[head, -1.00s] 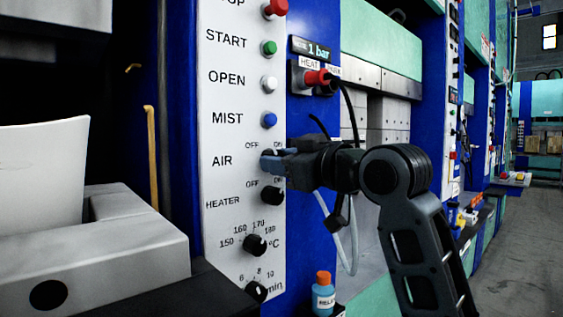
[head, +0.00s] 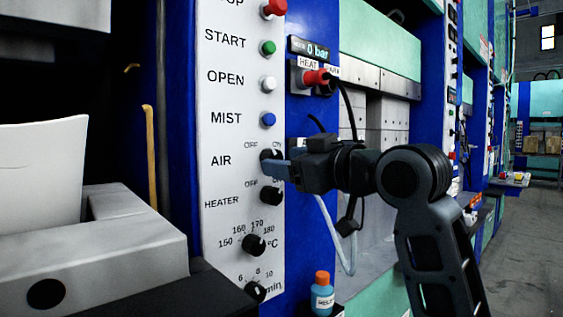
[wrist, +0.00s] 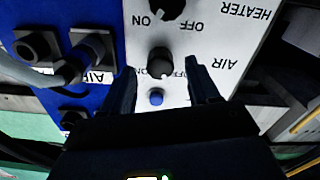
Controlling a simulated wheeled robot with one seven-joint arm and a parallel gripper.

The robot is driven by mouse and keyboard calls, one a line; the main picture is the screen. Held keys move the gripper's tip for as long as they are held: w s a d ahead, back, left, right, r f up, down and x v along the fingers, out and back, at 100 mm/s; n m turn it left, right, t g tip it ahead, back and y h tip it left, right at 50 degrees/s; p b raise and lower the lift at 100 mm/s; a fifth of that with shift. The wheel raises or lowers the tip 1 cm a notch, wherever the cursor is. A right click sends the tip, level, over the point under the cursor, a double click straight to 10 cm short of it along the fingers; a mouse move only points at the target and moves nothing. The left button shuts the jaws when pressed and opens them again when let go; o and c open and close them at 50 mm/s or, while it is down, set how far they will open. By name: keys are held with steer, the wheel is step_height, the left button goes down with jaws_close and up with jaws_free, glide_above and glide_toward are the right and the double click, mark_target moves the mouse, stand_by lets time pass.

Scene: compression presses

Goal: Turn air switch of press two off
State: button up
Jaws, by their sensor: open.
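The AIR switch (head: 266,156) is a black rotary knob on the white control panel (head: 222,180), between the MIST button and the HEATER knob. In the wrist view, which is upside down, the AIR knob (wrist: 160,63) stands between my two fingers. My gripper (head: 278,167) is open and empty, its fingertips just in front of the knob, seemingly apart from it. Its open fingers also show in the wrist view (wrist: 160,73). The fingers hide part of the knob in the head view. The pressure display (head: 317,50) reads 0 bar.
The HEATER knob (head: 271,196) is just below. The blue MIST button (head: 268,120) is just above. A small blue bottle (head: 322,298) stands below. A grey machine part (head: 110,245) is at left.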

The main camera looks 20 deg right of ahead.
steer(key=shift+v, duration=2.75)
